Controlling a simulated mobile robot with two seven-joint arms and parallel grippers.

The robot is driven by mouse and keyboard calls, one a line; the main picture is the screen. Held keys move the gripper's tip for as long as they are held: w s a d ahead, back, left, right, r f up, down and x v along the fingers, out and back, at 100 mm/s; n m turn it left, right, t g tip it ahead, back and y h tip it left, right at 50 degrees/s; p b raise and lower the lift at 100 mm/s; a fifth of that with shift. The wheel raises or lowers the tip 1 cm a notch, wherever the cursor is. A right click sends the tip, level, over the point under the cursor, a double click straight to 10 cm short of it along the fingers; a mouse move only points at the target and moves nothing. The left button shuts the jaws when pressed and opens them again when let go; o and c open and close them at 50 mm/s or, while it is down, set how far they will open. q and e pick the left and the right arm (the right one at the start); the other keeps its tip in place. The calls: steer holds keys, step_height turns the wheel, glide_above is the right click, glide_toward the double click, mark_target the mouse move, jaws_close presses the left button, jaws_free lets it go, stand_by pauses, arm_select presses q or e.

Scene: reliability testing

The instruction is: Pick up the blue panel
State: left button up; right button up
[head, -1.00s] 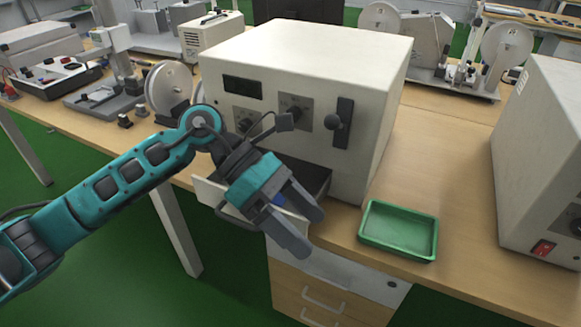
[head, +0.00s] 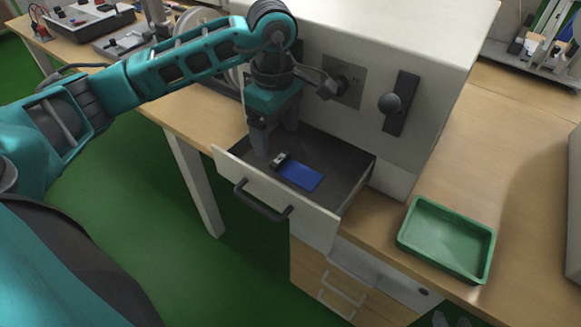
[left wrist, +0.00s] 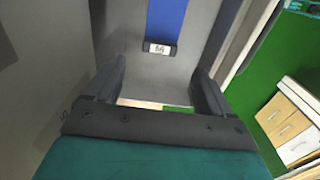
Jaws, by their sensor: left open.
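The blue panel (head: 301,176) lies flat in the open drawer (head: 340,161) of the large white machine. A small metallic end piece with a dark mark sits at its left end. In the left wrist view the blue panel (left wrist: 166,18) shows at the top, its labelled end facing my gripper. My left gripper (head: 270,147) points down into the drawer, just left and behind the panel's end piece. In the left wrist view its fingers (left wrist: 157,92) are apart with nothing between them. My right gripper is not in view.
A green tray (head: 447,238) stands empty on the wooden table to the right of the drawer. The white machine (head: 390,50) with a black lever rises behind the drawer. A drawer cabinet (head: 325,280) is below the table.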

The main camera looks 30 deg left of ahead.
mark_target(278, 157)
arm_select(q)
steer(key=shift+f, duration=0.45)
step_height(278, 157, down, 5)
steer(key=shift+r+b, duration=0.1)
steer(key=shift+b, duration=0.25)
steer(key=c, duration=1.1)
arm_select(e)
steer(key=shift+w+a+f, duration=0.1)
steer(key=shift+w+a, duration=0.05)
steer(key=shift+a, duration=0.05)
arm_select(q)
steer(key=shift+r, duration=0.1)
